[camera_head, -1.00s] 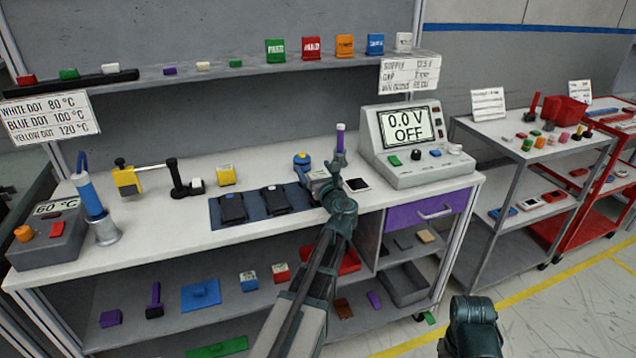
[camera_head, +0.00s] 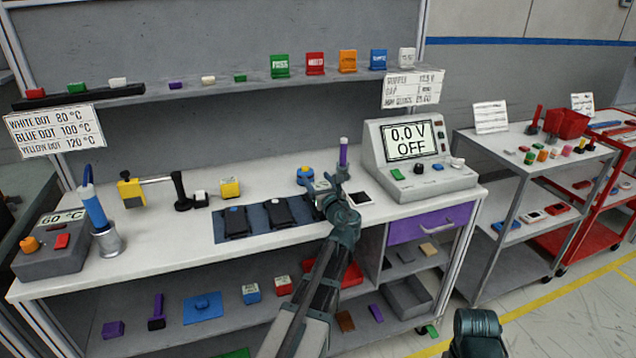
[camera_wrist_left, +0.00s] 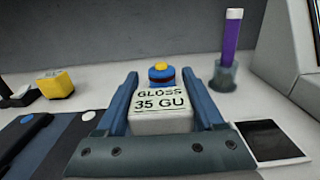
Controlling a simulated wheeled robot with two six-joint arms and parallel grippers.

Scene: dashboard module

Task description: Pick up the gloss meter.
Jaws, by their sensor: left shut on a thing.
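The gloss meter (camera_wrist_left: 160,118) is a pale block whose face reads "GLOSS 35 GU". In the wrist view it sits between the two blue fingers of my left gripper (camera_wrist_left: 163,98), which is shut on it. In the head view my left gripper (camera_head: 333,190) is at the bench top, right of the dark blue mat, and mostly hides the meter. I cannot tell whether the meter touches the bench.
A purple stick in a grey holder (camera_wrist_left: 225,75) stands close behind right. A blue and yellow knob (camera_wrist_left: 161,72) is just behind the meter. A black-faced white tile (camera_wrist_left: 268,140) lies at the right. The power supply (camera_head: 415,155) stands further right.

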